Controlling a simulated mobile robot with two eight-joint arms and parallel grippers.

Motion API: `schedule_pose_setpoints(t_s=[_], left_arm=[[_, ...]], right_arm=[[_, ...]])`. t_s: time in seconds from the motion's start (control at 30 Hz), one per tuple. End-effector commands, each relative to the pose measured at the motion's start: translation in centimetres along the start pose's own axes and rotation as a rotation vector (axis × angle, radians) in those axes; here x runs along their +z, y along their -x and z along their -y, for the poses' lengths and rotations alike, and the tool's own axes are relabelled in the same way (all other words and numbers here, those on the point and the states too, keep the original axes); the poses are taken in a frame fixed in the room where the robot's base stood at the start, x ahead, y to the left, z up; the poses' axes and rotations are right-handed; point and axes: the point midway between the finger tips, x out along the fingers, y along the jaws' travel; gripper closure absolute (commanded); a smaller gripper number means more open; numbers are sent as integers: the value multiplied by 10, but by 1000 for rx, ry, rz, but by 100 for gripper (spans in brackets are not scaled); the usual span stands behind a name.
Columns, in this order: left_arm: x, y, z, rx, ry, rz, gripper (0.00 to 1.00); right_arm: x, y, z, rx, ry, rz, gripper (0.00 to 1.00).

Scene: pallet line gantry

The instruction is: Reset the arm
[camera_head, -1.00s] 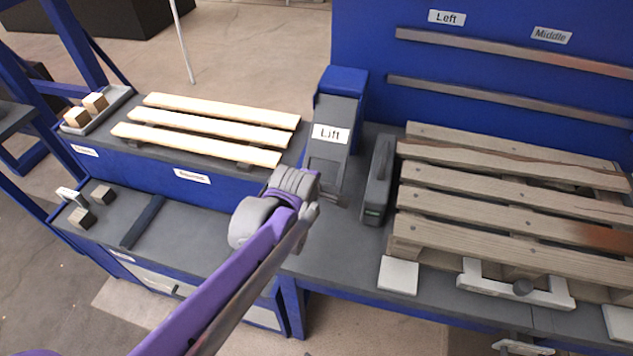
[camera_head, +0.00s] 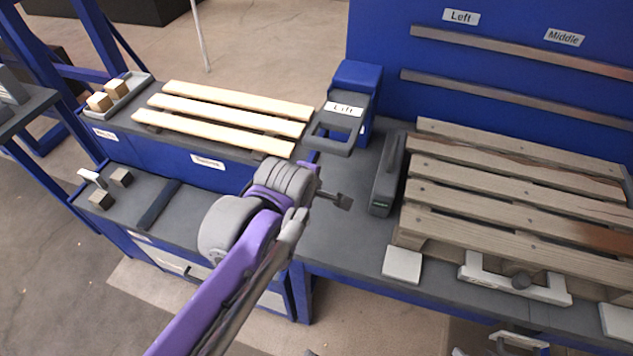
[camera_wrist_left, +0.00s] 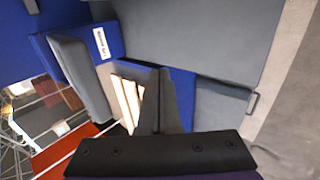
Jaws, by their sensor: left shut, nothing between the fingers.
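My left arm comes in from the bottom left of the head view. Its gripper (camera_head: 343,201) is over the grey bench top, below the lever marked Lift and left of a dark grey upright block. The gripper is shut and empty, apart from the lever. In the left wrist view the two dark fingers (camera_wrist_left: 163,100) lie together with nothing between them. The Lift lever (camera_head: 333,142) has a grey loop handle that stands out from its blue housing (camera_head: 357,78). My right gripper is not in view.
A weathered wooden pallet (camera_head: 510,198) fills the right bench. The dark grey block (camera_head: 386,178) stands at its left side. Pale slats (camera_head: 232,118) lie on the left bench, with a tray of small wood blocks (camera_head: 115,88).

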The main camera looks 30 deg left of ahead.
Motion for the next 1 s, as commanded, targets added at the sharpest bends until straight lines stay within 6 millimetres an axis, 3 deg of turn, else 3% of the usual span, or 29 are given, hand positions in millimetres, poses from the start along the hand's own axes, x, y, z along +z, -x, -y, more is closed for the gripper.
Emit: schedule_pose_setpoints(t_s=[0.33, 0.47, 0.57, 0.8, 1.0], left_arm=[[0, 0, 0, -1, -6, 0, 100], [4, 4, 8, -15, -116, 10, 100], [11, 11, 24, -40, -327, 31, 100], [30, 32, 76, -91, -1042, 136, 100], [39, 44, 112, -89, -1525, 233, 100]], right_arm=[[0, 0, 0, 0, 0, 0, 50], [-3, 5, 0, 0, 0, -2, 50], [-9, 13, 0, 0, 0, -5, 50], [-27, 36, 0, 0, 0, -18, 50], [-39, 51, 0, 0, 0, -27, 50]])
